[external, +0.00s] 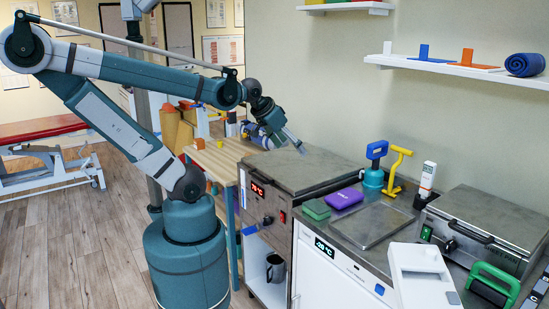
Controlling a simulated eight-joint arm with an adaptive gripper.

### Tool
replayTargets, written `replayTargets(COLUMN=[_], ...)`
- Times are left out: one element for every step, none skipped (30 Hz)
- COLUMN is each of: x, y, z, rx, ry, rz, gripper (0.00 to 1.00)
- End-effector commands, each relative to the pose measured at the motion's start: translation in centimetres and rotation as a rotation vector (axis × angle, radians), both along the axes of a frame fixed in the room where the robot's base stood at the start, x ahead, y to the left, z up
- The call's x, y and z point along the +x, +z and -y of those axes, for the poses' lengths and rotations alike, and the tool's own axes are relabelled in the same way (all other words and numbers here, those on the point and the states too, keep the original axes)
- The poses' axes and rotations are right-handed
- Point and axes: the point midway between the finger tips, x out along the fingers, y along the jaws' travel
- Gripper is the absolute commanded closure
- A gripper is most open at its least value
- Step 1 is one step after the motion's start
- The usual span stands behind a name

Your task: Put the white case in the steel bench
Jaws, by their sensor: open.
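The steel bench (404,222) is a grey metal worktop along the wall at the right, with a flat square steel plate or lid (372,226) set in it. A white boxy item (420,270) with a grey panel stands at its front edge; I cannot tell for sure whether it is the white case. My gripper (301,148) is open, tilted down above the steel lid of the heated unit, left of and apart from the white item. It looks empty, but its fingers are small and partly merged in this view.
A green case (316,209) and a purple case (343,198) lie on the bench. Behind them stand a blue-handled tool (375,165), a yellow stand (397,170) and a white meter (427,178). A lidded steel unit (488,230) stands right. A shelf (455,69) overhangs.

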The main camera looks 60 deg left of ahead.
Motion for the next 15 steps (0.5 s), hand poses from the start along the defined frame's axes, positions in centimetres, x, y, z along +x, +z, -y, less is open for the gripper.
replayTargets(x=[-0.6, -0.8, -1.1, -1.3, -1.5, -1.6, -1.7, -1.8, -1.9, -1.9, -1.9, -1.9, -1.9, -1.9, -1.9], y=[0.1, 0.2, 0.3, 0.3, 0.4, 0.5, 0.5, 0.5, 0.5, 0.5, 0.5, 0.5, 0.5, 0.5, 0.5], z=[-0.6, -0.8, -1.1, -1.3, -1.4, -1.6, -1.6, -1.7, -1.7, -1.7, -1.8, -1.8, -1.7, -1.7, -1.7], rx=[-0.003, -0.005, -0.006, -0.008, -0.009, -0.011, -0.011, -0.012, -0.012, -0.012, -0.012, -0.012, -0.012, -0.012, -0.012], ry=[0.011, 0.015, 0.019, 0.023, 0.024, 0.027, 0.028, 0.028, 0.029, 0.029, 0.029, 0.029, 0.029, 0.029, 0.029], rz=[-0.006, -0.009, -0.013, -0.016, -0.019, -0.021, -0.023, -0.024, -0.025, -0.025, -0.025, -0.025, -0.025, -0.025, -0.025], gripper=[0.17, 0.17, 0.17, 0.17, 0.17, 0.17, 0.17, 0.17, 0.17, 0.17, 0.17, 0.17, 0.17, 0.17, 0.17])
